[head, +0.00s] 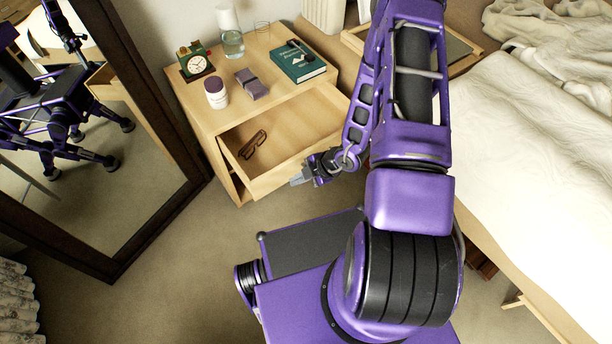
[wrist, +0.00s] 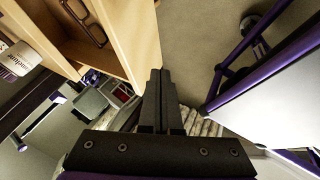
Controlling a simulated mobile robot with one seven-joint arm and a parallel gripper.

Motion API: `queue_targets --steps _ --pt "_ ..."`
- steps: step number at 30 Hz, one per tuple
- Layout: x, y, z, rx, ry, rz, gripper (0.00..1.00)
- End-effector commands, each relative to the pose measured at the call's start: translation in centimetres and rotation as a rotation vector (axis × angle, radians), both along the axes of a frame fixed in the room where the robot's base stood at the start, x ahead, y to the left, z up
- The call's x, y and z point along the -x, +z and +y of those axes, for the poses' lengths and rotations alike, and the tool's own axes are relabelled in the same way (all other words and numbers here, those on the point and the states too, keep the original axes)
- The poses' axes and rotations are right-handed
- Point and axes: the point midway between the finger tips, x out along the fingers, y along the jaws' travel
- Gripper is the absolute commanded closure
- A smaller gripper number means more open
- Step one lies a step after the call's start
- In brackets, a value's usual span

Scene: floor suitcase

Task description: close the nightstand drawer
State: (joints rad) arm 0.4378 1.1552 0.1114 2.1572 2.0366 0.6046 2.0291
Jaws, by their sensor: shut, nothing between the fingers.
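The wooden nightstand (head: 205,118) stands against the wall in the head view. Its upper drawer (head: 285,177) is pulled out, with brown glasses (head: 253,145) lying inside. In the wrist view the drawer's front panel (wrist: 135,35) runs along the upper left, and the glasses (wrist: 85,22) show behind it.
On the nightstand top stand a clock (head: 196,64), a pill bottle (head: 216,93), a purple box (head: 251,84), a teal book (head: 298,62) and a water carafe (head: 232,42). A mirror (head: 100,130) stands left, a bed (head: 540,130) right. Carpet (head: 180,265) is clear at left.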

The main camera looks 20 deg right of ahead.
Motion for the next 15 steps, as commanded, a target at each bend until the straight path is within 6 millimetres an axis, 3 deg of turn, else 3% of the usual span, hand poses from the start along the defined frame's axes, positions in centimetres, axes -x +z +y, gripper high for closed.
queue_targets --steps 3,7,15 --pt "-0.7 -2.3 1.4 0.000 0.004 0.002 1.00" --pt "-3.0 -1.7 1.7 0.003 0.001 -0.004 1.00" --pt "-4.5 -1.6 2.3 0.002 0.001 -0.001 1.00"
